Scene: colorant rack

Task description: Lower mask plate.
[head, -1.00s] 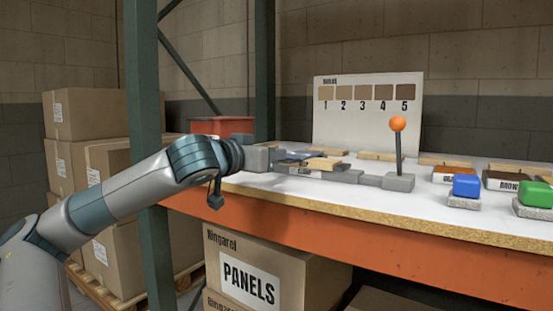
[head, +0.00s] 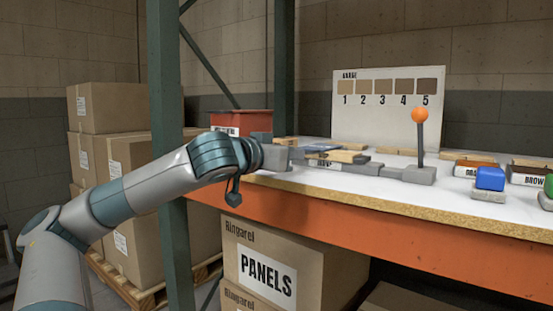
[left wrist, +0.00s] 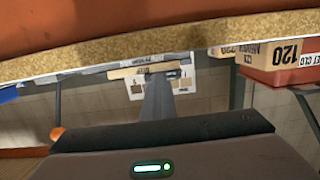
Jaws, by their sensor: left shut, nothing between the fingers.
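My left gripper (head: 298,154) is shut and empty, over the left end of the table, beside a low grey fixture with wooden strips (head: 338,157). In the left wrist view its fingers (left wrist: 158,85) form one narrow dark wedge. An upright lever with an orange ball (head: 419,115) stands on a grey base (head: 419,175) to the right of the fixture, apart from the gripper. The ball also shows in the left wrist view (left wrist: 57,133). I cannot tell which piece is the mask plate. My right gripper is not in view.
A board with numbered brown swatches (head: 389,125) stands behind. A blue button (head: 490,178) and labelled trays (head: 474,168) lie to the right. A red bin (head: 250,122) sits behind the gripper. A green rack post (head: 167,100) stands beside my left arm.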

